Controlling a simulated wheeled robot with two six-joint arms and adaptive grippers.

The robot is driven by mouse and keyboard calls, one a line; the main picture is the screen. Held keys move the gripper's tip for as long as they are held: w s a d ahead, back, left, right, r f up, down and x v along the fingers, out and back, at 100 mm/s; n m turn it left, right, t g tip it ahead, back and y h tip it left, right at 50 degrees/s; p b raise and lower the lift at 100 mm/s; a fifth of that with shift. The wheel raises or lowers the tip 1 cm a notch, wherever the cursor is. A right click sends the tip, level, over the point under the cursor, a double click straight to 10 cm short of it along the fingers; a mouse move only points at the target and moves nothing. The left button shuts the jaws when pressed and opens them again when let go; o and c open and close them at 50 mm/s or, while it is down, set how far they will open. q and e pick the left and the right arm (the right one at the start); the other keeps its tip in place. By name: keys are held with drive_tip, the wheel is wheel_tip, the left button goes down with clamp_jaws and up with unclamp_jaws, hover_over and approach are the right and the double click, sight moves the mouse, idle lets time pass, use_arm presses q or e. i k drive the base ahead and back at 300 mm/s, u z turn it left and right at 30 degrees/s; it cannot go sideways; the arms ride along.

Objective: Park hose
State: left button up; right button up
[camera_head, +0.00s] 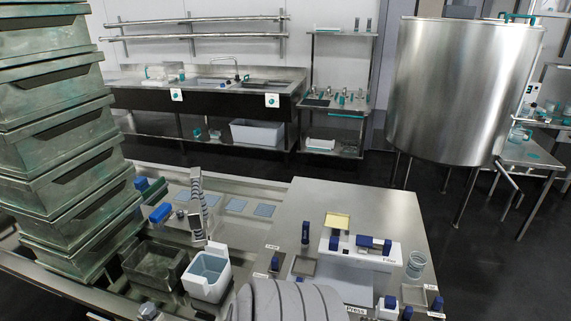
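Stacked green-grey crates (62,150) rise at the left. A dark metal box (154,264) stands beside the white tub. The bench's right top (385,215) holds a white filter unit (360,254) and small blue-capped items. A steel vat (462,90) stands behind.

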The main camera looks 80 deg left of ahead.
sight(200, 237)
drive_tip(key=k, duration=1.05)
drive_tip(key=u, duration=1.6)
